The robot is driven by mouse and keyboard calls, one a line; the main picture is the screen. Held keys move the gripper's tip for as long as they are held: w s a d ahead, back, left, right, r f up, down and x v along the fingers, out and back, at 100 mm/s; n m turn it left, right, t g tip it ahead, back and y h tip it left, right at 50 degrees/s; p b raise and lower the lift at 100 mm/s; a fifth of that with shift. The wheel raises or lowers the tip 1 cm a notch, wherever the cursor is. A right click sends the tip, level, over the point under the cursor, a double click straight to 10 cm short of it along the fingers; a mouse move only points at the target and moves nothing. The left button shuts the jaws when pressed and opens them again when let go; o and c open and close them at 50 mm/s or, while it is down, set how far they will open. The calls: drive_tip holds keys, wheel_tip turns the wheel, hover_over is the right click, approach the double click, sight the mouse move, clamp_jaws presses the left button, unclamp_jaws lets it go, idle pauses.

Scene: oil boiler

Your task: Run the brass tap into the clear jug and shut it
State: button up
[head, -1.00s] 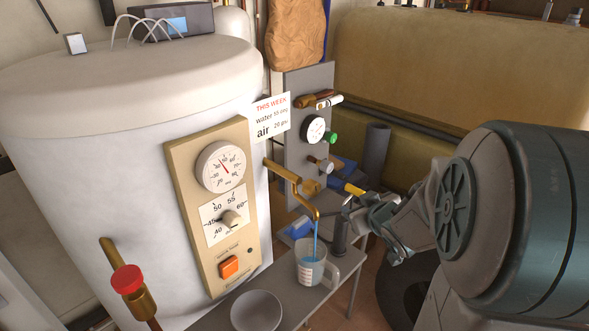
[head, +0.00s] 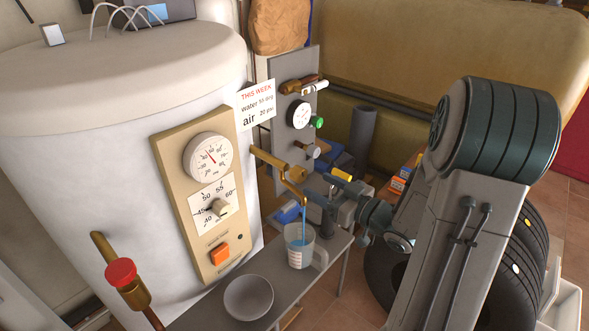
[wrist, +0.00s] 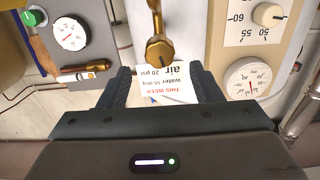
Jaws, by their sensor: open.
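The brass tap (head: 290,190) sticks out from beside the white tank, its curved spout pointing down. A thin blue stream runs from it into the clear jug (head: 300,246), which stands upright on the grey bench below. I cannot read the jug's level clearly. My gripper (head: 326,192) is just right of the tap in the head view, partly hidden by my arm. In the wrist view, which looks upside down, my gripper (wrist: 160,70) is open and empty. The rounded brass end of the tap (wrist: 158,50) appears between its fingers; contact cannot be seen.
A grey bowl (head: 248,298) stands on the bench (head: 215,312) left of the jug. A red-capped valve (head: 121,273) is at the lower left. The panel with dial and orange switch (head: 219,254) is on the tank. A gauge panel (head: 296,75) stands behind the tap.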

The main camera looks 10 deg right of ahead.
sight(298, 174)
drive_tip(key=p+x, duration=0.1)
drive_tip(key=x, duration=0.8)
drive_tip(key=shift+w+a+p, duration=0.15)
drive_tip(key=shift+w+p, duration=0.15)
drive_tip(key=shift+w, duration=0.05)
drive_tip(key=c, duration=1)
